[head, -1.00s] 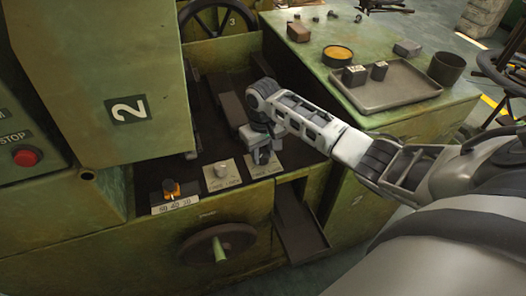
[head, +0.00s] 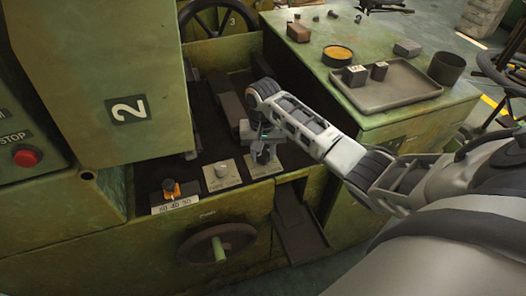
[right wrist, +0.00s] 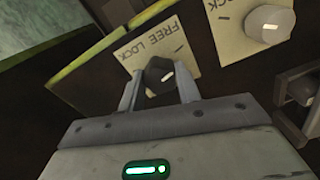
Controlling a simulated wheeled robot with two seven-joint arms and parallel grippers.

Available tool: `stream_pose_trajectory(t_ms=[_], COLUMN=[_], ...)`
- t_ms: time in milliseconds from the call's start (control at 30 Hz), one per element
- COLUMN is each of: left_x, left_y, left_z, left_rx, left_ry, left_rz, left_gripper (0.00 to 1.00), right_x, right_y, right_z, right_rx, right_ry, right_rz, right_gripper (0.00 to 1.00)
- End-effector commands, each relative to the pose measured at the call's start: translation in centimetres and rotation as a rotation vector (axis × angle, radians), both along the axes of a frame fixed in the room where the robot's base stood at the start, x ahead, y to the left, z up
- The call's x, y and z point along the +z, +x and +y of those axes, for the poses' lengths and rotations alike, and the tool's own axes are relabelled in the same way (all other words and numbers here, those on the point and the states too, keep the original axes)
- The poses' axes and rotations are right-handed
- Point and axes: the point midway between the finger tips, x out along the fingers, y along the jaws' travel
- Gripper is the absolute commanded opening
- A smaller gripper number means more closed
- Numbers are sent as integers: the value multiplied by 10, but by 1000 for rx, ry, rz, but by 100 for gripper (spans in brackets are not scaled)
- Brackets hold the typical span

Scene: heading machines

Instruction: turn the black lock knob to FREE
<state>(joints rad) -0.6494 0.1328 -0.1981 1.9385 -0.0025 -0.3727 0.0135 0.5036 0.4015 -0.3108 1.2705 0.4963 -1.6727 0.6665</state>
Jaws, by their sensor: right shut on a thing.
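The black lock knob (right wrist: 160,74) has a pale pointer line on its face. It sits on a cream plate (right wrist: 178,38) lettered FREE and LOCK, which appears upside down in the right wrist view. My right gripper (right wrist: 159,92) is shut on the knob, with one finger on each side. In the head view my right gripper (head: 262,152) reaches down onto the plate (head: 264,171) and mostly hides the knob. I cannot tell exactly which word the pointer lines up with. My left gripper is not in view.
A pale knob (head: 221,170) on a similar plate stands just left. Further left is an orange-and-black selector (head: 171,188). A handwheel (head: 218,243) and a chute (head: 298,228) are below. A grey tray (head: 400,92) lies on the right cabinet. A red stop button (head: 26,158) is far left.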

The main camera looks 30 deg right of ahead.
Motion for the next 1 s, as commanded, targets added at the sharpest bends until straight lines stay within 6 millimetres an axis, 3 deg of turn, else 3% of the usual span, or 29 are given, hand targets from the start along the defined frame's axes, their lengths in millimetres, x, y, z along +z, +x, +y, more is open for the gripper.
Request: stream_pose_trajectory(t_ms=[300,333,400,767,867,1000], left_x=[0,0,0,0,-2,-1], left_y=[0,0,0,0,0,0], left_z=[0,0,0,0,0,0], left_rx=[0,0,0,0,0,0], left_ry=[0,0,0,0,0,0], left_rz=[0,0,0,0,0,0], left_gripper=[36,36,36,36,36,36], right_x=[2,2,2,6,19,49], right_y=[2,2,2,1,2,2], right_z=[-1,-1,-1,0,-1,0], right_rx=[-6,-6,-5,-2,-1,-1], right_ry=[-3,-2,-2,-1,-1,0], right_rz=[-7,-7,-6,-5,-8,-9], right_gripper=[11,42,55,55,55,55])
